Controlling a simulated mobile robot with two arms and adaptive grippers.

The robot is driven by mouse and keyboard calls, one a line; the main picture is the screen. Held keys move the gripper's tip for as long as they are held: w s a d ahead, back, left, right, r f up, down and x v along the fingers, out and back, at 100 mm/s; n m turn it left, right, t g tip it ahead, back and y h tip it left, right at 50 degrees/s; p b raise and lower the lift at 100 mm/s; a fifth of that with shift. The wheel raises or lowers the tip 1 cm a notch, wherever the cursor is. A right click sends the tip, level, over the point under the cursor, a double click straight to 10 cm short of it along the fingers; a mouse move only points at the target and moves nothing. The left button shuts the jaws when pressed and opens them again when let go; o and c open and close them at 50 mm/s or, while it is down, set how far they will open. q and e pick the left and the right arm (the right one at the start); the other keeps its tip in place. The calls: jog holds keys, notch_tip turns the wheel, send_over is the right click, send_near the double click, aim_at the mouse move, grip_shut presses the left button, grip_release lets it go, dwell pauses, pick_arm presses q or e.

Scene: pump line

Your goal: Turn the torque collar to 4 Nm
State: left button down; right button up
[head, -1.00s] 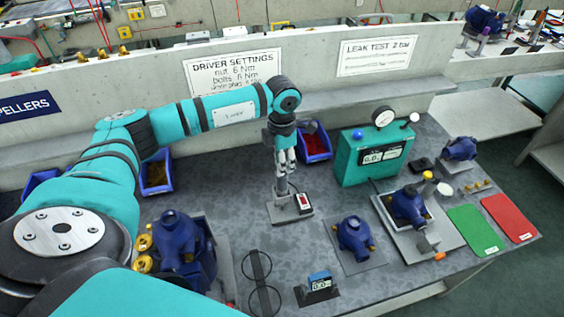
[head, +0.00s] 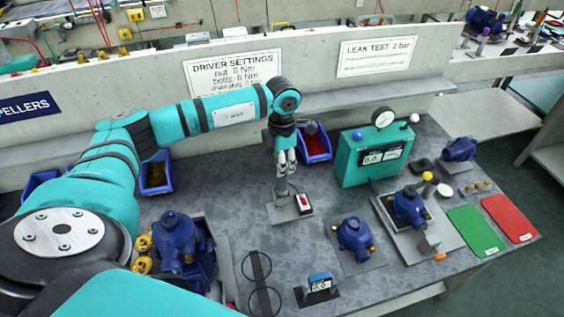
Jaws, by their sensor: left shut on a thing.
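My left gripper (head: 287,169) points down at the middle of the bench, its fingers shut around the top of a slim upright driver. The torque collar is between the fingers and mostly hidden by them. The driver's lower part (head: 281,188) shows as a dark, thin shape below the fingertips. It stands on a grey base plate (head: 280,214) that carries a small block with a red face (head: 304,203). I cannot read a collar setting at this size. My right gripper is not in view.
A sign headed DRIVER SETTINGS (head: 236,72) hangs behind my arm. A red-filled blue bin (head: 316,146) and a green gauge box (head: 367,163) stand behind and right. Blue pumps (head: 355,234) and a small display (head: 320,283) stand in front. Bare bench surrounds the base plate.

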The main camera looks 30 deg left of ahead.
pick_arm(q)
jog(key=c, duration=1)
grip_release()
jog(key=shift+c, duration=0.2)
notch_tip(320, 180, up, 12)
